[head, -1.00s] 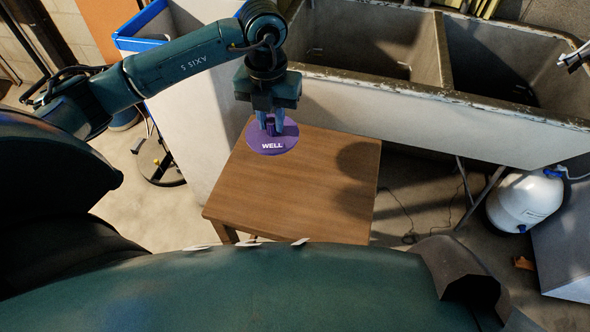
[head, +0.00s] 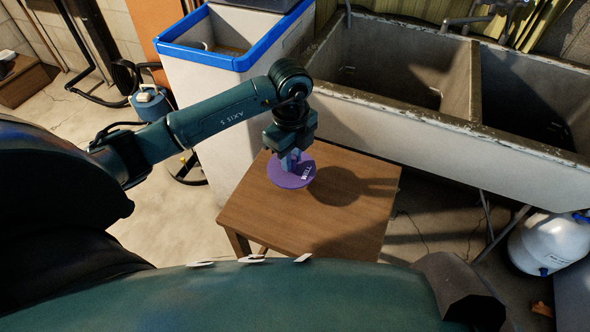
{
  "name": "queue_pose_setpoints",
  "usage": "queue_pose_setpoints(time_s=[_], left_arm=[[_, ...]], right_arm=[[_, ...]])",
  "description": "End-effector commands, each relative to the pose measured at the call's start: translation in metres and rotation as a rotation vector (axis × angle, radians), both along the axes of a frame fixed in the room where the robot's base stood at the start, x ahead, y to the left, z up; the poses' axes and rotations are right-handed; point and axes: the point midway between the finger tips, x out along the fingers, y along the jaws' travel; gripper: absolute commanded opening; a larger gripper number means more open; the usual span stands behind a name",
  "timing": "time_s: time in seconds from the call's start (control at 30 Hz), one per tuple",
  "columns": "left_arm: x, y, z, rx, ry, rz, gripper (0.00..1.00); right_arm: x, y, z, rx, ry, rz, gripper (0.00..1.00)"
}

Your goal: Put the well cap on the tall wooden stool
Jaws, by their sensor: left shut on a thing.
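The well cap (head: 291,176) is a purple disc with "WELL" in white letters. My left gripper (head: 291,160) is shut on the raised middle of the cap, from above. The cap is over the left back part of the brown wooden stool top (head: 320,215). A dark shadow of gripper and cap lies on the stool to the right; whether the cap touches the wood I cannot tell. The gripper hides part of the cap. My right gripper is not in view.
A white bin with a blue rim (head: 215,62) stands behind and left of the stool. A two-basin concrete sink (head: 440,130) stands behind and right. A white tank (head: 550,243) is at the right. The stool's front and right top are clear.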

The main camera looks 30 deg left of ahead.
Motion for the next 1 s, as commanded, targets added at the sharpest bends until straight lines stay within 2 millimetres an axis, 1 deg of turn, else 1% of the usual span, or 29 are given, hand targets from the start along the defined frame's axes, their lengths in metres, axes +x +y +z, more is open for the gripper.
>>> queue_pose_setpoints(time_s=[0.17, 0.33, 0.4, 0.63, 0.77, 0.8, 1.0], left_arm=[[0.000, 0.000, -0.014, -0.001, 0.000, -0.002, 0.00], [-0.001, 0.000, -0.038, 0.000, 0.003, -0.001, 0.00], [0.000, 0.000, -0.043, 0.000, 0.000, -0.003, 0.00], [0.000, 0.000, -0.044, -0.001, -0.002, -0.004, 0.00], [0.000, 0.000, -0.048, 0.000, -0.001, -0.003, 0.00], [0.000, 0.000, -0.047, 0.000, -0.001, -0.003, 0.23], [0.000, 0.000, -0.047, 0.000, -0.001, -0.003, 0.40]], right_arm=[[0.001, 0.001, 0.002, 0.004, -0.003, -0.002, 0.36], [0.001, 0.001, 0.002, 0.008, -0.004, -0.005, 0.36], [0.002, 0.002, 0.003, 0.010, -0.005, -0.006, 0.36], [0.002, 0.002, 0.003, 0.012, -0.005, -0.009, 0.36], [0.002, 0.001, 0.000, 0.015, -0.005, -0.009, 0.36], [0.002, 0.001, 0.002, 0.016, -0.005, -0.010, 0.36], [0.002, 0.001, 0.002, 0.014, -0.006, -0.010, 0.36]])
